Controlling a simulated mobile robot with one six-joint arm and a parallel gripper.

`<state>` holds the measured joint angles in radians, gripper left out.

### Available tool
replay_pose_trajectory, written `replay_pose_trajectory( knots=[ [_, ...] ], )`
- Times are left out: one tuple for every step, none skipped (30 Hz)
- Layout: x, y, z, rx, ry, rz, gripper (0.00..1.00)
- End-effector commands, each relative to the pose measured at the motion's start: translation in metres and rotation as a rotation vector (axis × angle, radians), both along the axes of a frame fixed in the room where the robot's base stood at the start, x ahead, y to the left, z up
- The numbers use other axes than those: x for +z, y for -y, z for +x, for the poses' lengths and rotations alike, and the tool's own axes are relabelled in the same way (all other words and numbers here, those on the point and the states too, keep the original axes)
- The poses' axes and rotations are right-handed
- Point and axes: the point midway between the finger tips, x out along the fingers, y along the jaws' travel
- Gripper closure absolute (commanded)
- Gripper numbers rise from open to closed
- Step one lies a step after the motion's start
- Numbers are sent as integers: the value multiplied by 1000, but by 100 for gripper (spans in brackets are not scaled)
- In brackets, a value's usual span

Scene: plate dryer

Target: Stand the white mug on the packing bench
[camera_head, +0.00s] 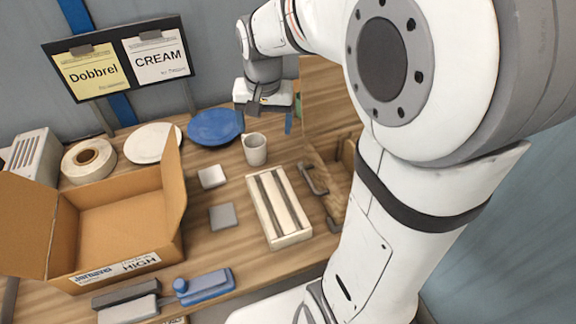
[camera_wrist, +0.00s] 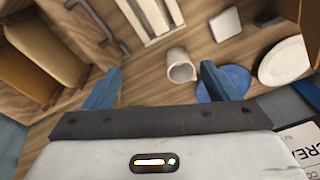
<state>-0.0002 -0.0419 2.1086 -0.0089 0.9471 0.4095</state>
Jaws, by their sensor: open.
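The white mug (camera_head: 254,149) stands upright on the wooden packing bench (camera_head: 225,257), right of centre and in front of the blue plate. It also shows in the wrist view (camera_wrist: 180,66), with its mouth towards the lower part of the picture. My gripper (camera_head: 268,122) is behind and above the mug, empty, with its two blue fingers spread. In the wrist view my gripper (camera_wrist: 158,86) has the mug between and beyond its fingertips, nearer the right finger. I see a gap and no contact.
A blue plate (camera_head: 214,127) and a white plate (camera_head: 150,143) lie at the back. A white slotted rack (camera_head: 278,207) stands in front of the mug. An open cardboard box (camera_head: 118,221) is at left, a wooden cabinet (camera_head: 322,105) at right. White and grey square pieces lie mid-bench.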

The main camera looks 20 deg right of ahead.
Motion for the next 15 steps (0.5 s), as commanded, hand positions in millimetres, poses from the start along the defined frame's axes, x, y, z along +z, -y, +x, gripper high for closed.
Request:
replay_pose_trajectory(
  knots=[
    [8,1,-22,45,25,-6,20],
    [10,1,-33,75,36,-10,20],
    [13,1,-49,116,51,-16,20],
    [14,1,-61,146,62,-22,20],
    [14,1,-72,175,72,-27,20],
    [15,1,-86,211,85,-34,20],
    [14,1,-96,238,95,-39,20],
    [14,2,-105,262,103,-45,20],
    [12,2,-116,292,114,-51,20],
    [11,2,-123,311,121,-56,20],
    [10,2,-129,329,127,-61,20],
    [9,2,-136,349,134,-65,20],
    [8,2,-140,361,138,-69,20],
    [7,0,-144,373,141,-72,20],
    [6,0,-147,383,145,-74,20]
  ],
)
